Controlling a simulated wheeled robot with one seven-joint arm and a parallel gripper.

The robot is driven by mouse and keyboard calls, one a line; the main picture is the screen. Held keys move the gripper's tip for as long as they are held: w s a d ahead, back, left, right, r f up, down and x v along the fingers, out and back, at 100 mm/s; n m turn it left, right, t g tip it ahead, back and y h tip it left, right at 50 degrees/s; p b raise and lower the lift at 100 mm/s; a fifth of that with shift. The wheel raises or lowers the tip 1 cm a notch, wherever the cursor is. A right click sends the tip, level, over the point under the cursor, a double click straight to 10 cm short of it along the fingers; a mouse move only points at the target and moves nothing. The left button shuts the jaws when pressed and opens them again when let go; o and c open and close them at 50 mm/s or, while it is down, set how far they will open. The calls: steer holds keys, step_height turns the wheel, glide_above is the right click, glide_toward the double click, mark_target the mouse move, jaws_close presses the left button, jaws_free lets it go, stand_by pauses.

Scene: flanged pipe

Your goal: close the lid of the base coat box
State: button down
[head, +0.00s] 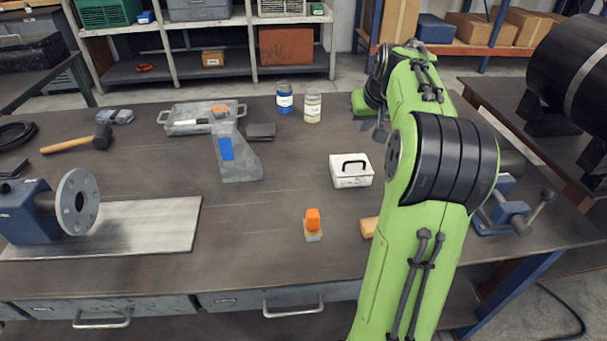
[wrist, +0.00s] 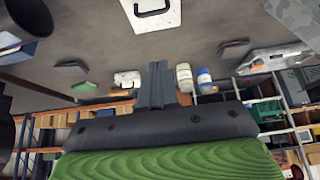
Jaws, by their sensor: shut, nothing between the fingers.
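A white box (head: 351,178) with a black handle on its top stands on the bench, right of the middle. It is the likely base coat box, though I can read no label. Its lid looks flat on top; I cannot tell if it is fully shut. In the wrist view, the white box (wrist: 152,14) is cut off by the top edge. My gripper (wrist: 157,72) has its fingers together with nothing between them. In the head view, my gripper (head: 379,131) is partly hidden by my arm, behind and right of the box, and apart from it.
A blue-labelled jar (head: 284,98) and a pale jar (head: 312,108) stand behind the box. An orange-topped tool (head: 313,222) lies in front, with a wooden block (head: 369,227) nearby. A grey angled bracket (head: 236,155) stands left. Bare bench lies between bracket and box.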

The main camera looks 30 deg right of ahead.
steer(key=b, duration=0.2)
glide_above(355, 162)
step_height(355, 162, down, 8)
steer(key=shift+r, duration=0.1)
steer(key=f+b, duration=0.1)
steer(key=f, duration=0.1)
steer(key=f+b, duration=0.1)
steer(key=shift+s+f, duration=0.2)
steer(key=shift+f, duration=0.4)
steer(key=shift+a, duration=0.1)
steer(key=shift+s+a+f+b, duration=0.15)
steer(key=shift+s+f+b, duration=0.2)
steer(key=shift+f+b, duration=0.35)
steer(key=shift+s+f, duration=0.1)
steer(key=shift+f, duration=0.05)
steer(key=shift+a, duration=0.1)
